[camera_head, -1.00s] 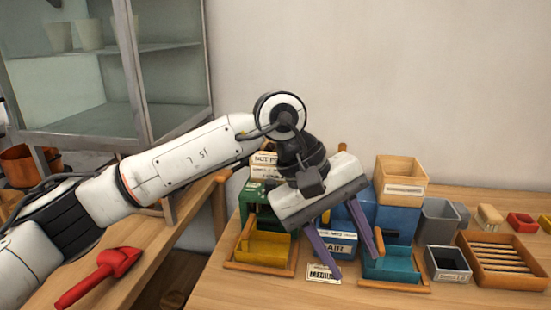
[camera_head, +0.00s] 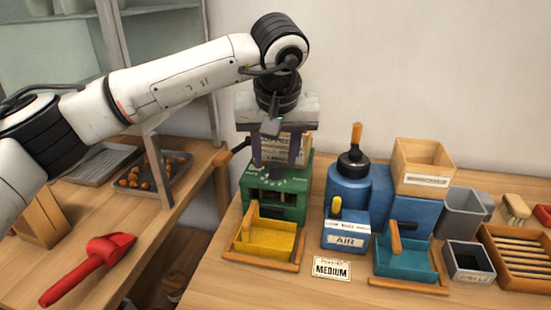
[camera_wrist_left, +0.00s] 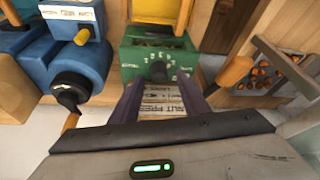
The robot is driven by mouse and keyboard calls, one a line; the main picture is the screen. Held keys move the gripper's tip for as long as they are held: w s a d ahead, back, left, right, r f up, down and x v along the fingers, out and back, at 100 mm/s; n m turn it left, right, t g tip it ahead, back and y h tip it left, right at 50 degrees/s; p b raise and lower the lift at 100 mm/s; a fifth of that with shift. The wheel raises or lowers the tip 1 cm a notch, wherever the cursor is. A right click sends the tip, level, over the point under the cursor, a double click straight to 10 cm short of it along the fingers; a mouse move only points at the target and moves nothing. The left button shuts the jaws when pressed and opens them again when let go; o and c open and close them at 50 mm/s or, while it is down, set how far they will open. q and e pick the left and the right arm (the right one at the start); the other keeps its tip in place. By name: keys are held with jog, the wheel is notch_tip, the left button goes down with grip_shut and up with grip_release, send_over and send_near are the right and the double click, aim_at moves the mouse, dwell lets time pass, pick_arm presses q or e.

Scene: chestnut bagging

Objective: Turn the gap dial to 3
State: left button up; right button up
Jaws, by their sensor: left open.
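The green nut press (camera_head: 276,200) stands on the table with a yellow tray in front. Its gap dial, a dark knob (camera_wrist_left: 157,71) with white numbers around it, is on the press's top; it shows small in the head view (camera_head: 277,172). Which number it points to is too small to tell. My left gripper (camera_head: 278,162) hangs over the dial, pointing down, its two purple fingers open. In the left wrist view the fingertips (camera_wrist_left: 159,82) lie to either side of the knob. I cannot tell whether they touch it. My right gripper is out of view.
The yellow tray (camera_head: 240,246) sits before the press. A blue AIR box (camera_head: 345,243), a blue machine (camera_head: 409,218) and a MEDIUM card (camera_head: 332,269) are to the right. A red scoop (camera_head: 88,268) and a chestnut tray (camera_head: 135,193) are on the left bench.

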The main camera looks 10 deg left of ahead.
pick_arm(q)
jog(key=shift+x, duration=0.85)
jog(key=shift+r, duration=0.1)
jog(key=c, duration=1)
